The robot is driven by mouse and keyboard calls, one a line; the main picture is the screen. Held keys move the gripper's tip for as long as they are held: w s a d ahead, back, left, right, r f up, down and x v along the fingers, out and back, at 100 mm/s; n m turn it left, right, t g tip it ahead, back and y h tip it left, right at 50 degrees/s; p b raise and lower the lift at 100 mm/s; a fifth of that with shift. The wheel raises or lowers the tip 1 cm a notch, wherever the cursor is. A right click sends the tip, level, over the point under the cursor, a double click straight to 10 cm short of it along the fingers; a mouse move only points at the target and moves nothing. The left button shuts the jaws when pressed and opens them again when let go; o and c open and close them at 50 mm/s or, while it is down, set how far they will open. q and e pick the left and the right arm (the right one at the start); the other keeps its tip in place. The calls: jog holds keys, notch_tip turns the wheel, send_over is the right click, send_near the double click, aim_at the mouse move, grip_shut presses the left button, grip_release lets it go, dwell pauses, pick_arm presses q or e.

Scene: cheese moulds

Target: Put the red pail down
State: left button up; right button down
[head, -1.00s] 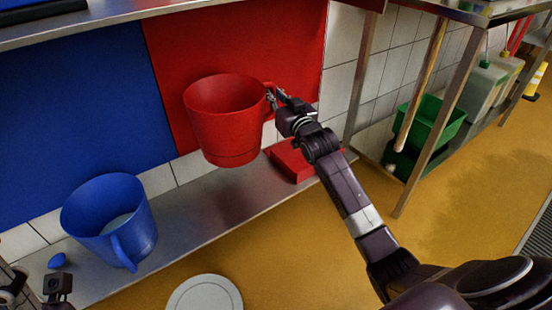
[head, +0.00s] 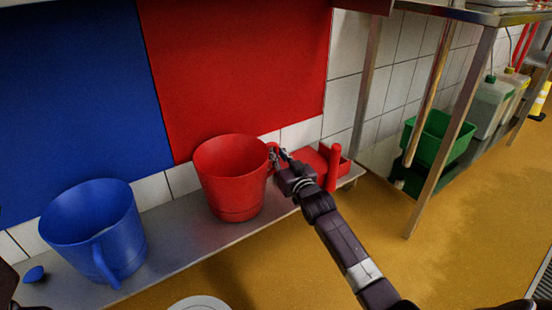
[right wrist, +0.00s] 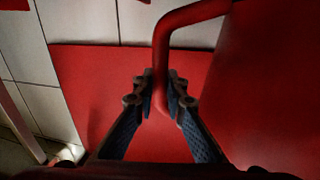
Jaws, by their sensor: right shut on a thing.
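The red pail (head: 232,185) is upright above or on the steel shelf (head: 185,240), in front of the red wall panel (head: 240,70). I cannot tell whether its base touches the shelf. My right gripper (head: 279,158) is shut on the pail's handle, at the pail's right side. In the right wrist view the fingers (right wrist: 163,98) close around the handle (right wrist: 160,50), with the pail's wall (right wrist: 275,85) at the right. My left gripper is not in view.
A blue pail (head: 95,235) stands on the shelf to the left, with a small blue item (head: 34,274) beside it. A red dustpan-like item (head: 310,163) lies close on the right. A white round lid (head: 200,303) shows at the bottom. A green bin (head: 440,138) is farther right.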

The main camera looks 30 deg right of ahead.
dwell(0.3)
jog(key=c, duration=2.4)
grip_release()
jog(key=shift+f, duration=0.25)
jog(key=o, duration=0.4)
jog(key=shift+o, duration=0.2)
jog(key=shift+s+r, duration=0.1)
jog(key=shift+r, duration=0.1)
